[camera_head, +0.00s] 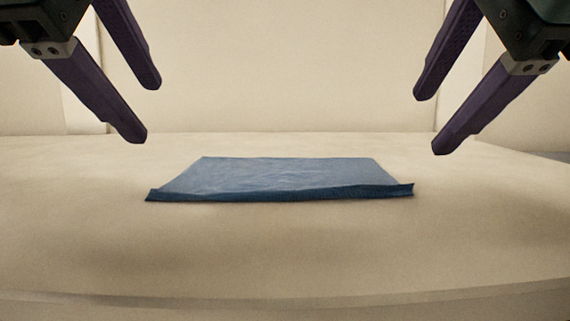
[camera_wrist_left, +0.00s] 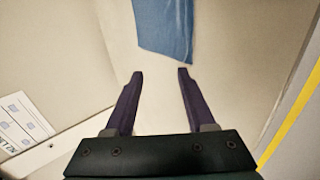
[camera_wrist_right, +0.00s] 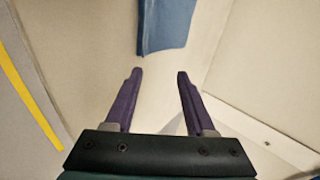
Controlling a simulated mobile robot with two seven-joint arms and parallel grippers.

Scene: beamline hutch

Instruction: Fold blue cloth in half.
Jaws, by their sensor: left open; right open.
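The blue cloth (camera_head: 285,174) lies on the pale table in the middle of the head view. Its near edge shows as a thicker, darker band, slightly raised at the right corner. My left gripper (camera_head: 150,112) is open and empty, above and to the left of the cloth. My right gripper (camera_head: 428,124) is open and empty, above and to the right of it. One end of the cloth shows beyond the fingers in the left wrist view (camera_wrist_left: 165,28) and in the right wrist view (camera_wrist_right: 165,24). Neither gripper touches the cloth.
The pale table (camera_head: 280,250) is bare around the cloth, with its front edge near the bottom of the head view. A pale wall (camera_head: 270,65) stands behind it. A paper with printed labels (camera_wrist_left: 22,122) shows at the left of the left wrist view.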

